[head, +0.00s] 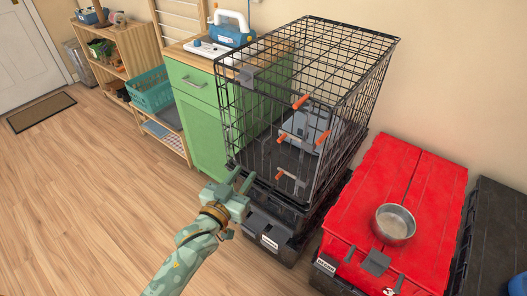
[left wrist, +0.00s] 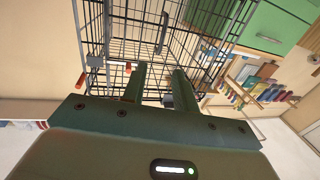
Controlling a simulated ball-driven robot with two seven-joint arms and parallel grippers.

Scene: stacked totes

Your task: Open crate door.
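The black wire crate (head: 335,40) stands on stacked black totes (head: 268,240). Its front wire side faces me and carries several orange-handled latches, one of them the upper latch (head: 300,101). The door appears shut, though its outline is hard to pick out among the wires. My left gripper (head: 241,178) is in front of the crate's lower front edge, left of the latches. Its two fingers are apart with nothing seen between them. In the left wrist view, the fingers (left wrist: 160,72) point toward the crate wires (left wrist: 125,35), and an orange latch (left wrist: 80,80) shows to their left. Contact cannot be told.
A red tote (head: 355,195) with a metal bowl (head: 395,223) on its lid stands right of the crate. Another black tote (head: 497,235) is at the far right. A green cabinet (head: 200,110) stands left of the crate.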

